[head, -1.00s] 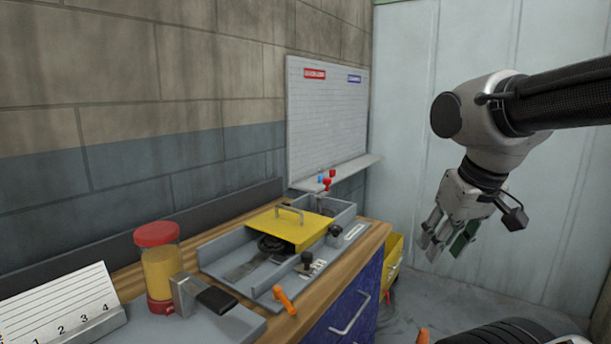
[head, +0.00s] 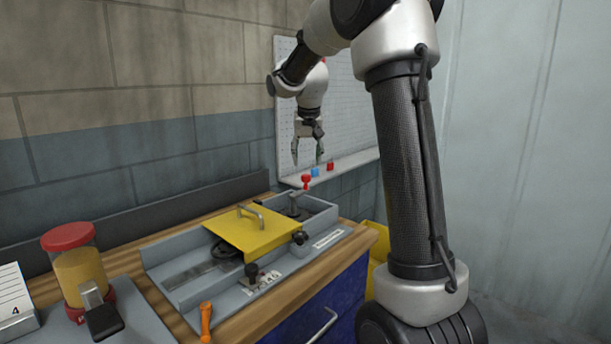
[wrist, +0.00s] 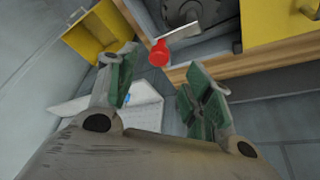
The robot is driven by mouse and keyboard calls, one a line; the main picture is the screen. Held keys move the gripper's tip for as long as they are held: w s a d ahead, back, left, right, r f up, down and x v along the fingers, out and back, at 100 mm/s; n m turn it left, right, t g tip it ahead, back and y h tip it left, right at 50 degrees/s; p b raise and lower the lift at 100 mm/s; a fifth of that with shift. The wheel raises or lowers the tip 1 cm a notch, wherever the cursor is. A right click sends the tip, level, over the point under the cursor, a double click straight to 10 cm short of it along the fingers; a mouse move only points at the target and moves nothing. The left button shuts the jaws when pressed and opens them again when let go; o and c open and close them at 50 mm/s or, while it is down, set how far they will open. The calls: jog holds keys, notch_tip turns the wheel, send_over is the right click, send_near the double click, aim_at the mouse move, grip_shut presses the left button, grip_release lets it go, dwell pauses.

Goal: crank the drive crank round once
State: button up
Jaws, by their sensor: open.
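The drive crank is a grey metal arm (wrist: 182,40) with a round red knob (wrist: 159,53) at its end, in the wrist view. In the head view its red knob (head: 306,181) stands above the far right end of the grey machine tray (head: 290,268). My gripper (head: 308,158) hangs fingers down above and behind the knob, apart from it. In the wrist view my gripper (wrist: 162,85) is open and empty, with green-padded fingers spread. The red knob lies beyond the gap between the fingertips.
A yellow cover (head: 250,232) with a handle sits on the tray beside the crank. Black knobs (head: 251,271) and an orange handle (head: 206,320) are nearer. A yellow and red jar (head: 80,270) stands at left. The pegboard ledge (head: 345,165) holds blue and red pieces.

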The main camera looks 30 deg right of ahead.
aim_at(306, 175)
jog(key=x, duration=0.8)
jog(key=shift+w+d+f, duration=0.15)
jog(key=shift+w+d, duration=0.05)
jog(key=shift+w, duration=0.25)
grip_shut()
